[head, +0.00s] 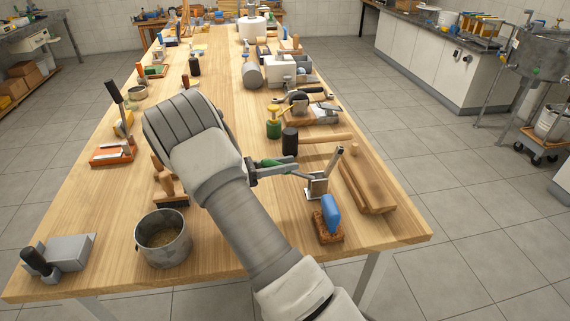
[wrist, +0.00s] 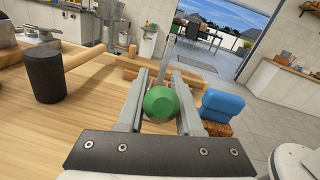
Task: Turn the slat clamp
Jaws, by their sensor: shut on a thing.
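My gripper (head: 284,170) reaches over the right half of the table in the head view. Its two fingers are shut on a green faceted handle (wrist: 161,103), which sits between them in the wrist view. The green handle also shows as a small patch at the fingers in the head view (head: 270,163). A thin grey rod runs on from it toward a small metal bracket (head: 317,187) with an upright lever. This looks like the slat clamp, but where rod and bracket join is not clear. My fingers hide part of the handle.
A blue-handled brush (head: 330,212) stands close in front of the bracket; it also shows in the wrist view (wrist: 221,106). Wooden boards (head: 367,182) lie to the right. A black-headed mallet (head: 290,141) lies behind. A metal pot (head: 163,240) stands left of my arm.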

